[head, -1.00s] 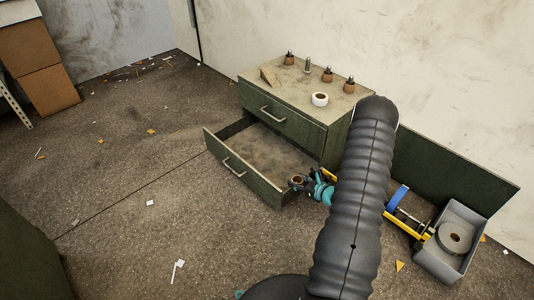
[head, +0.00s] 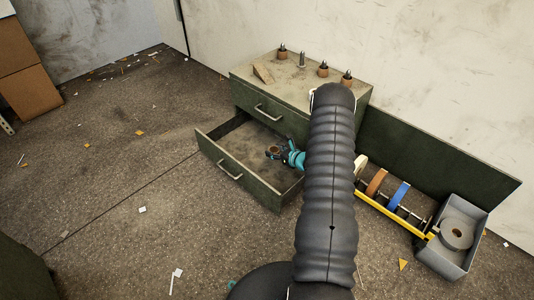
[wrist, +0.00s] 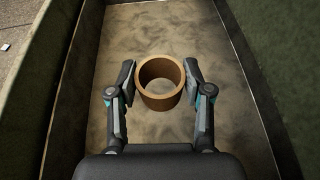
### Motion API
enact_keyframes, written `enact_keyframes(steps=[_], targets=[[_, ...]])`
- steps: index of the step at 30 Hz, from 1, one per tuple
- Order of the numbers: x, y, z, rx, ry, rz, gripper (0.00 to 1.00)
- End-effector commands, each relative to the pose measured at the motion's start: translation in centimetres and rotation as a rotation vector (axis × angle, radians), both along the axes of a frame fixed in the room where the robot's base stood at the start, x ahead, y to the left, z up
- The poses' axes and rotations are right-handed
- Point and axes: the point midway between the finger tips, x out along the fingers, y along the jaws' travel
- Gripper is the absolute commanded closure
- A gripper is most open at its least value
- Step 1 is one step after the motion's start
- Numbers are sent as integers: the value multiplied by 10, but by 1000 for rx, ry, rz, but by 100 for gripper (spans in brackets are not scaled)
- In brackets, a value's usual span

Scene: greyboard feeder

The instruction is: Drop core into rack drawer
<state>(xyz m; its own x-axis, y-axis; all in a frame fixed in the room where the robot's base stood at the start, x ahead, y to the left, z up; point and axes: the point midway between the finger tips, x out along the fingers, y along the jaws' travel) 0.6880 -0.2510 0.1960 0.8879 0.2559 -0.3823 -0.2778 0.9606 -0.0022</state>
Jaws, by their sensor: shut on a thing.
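The core (wrist: 160,101) is a short brown cardboard ring. In the wrist view it sits between the two fingers of my gripper (wrist: 161,84), which is shut on its sides. The core's hollow faces the camera. Below it is the floor of the open rack drawer (wrist: 118,30), bare and dusty, with green walls on both sides. In the head view my gripper (head: 273,153) is over the pulled-out drawer (head: 236,170), towards its middle, and the core is small there. How high the core is above the drawer floor is hard to tell.
The green cabinet (head: 262,97) carries several small brown-based pieces and a wedge on top. To the right are a yellow-framed rack with an orange and a blue roll (head: 398,195) and a grey bin (head: 443,262) holding a grey roll. Floor in front is clear apart from scraps.

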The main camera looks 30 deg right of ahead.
Motion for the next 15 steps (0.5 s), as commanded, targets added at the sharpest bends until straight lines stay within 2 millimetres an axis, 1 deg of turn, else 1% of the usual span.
enact_keyframes(steps=[1,9,12,15], targets=[[13,2,0,-1,-2,3,66],[69,5,-1,-1,-2,6,66],[67,4,-20,2,3,2,66],[68,4,-30,2,2,2,66]])
